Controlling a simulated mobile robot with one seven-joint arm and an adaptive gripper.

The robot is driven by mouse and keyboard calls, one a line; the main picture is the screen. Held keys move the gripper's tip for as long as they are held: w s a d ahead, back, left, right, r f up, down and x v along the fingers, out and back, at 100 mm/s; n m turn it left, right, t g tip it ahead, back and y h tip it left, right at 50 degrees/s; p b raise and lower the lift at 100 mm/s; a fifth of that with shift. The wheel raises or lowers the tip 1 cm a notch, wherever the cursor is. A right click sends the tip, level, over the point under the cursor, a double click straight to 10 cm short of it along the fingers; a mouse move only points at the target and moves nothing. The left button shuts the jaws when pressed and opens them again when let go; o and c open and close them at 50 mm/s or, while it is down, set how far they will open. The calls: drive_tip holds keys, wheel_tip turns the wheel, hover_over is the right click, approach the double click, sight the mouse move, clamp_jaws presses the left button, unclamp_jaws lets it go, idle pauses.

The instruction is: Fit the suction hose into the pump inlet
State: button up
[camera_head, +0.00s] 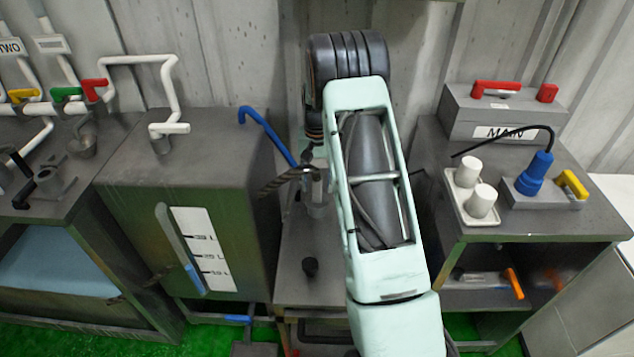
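A dark, ribbed hose-like piece (284,181), possibly the suction hose, slants up to the right at mid-picture. Its right end meets a small metallic part at the tip of my arm, above the grey middle bench. My gripper (312,170) is small and partly hidden by my own arm link; whether its fingers are closed on the hose cannot be made out. Whether hose and cylinder touch is unclear. Much of the pump area is hidden behind my arm.
A grey tank (190,225) with a level gauge stands left, with a blue bent pipe (267,131) at its top. Right, a bench holds white cups (481,200), a blue fitting (535,173) and a MAIN box (500,112).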

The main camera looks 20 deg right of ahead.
wheel_tip(320, 180, up, 12)
idle(0.6)
idle(0.4)
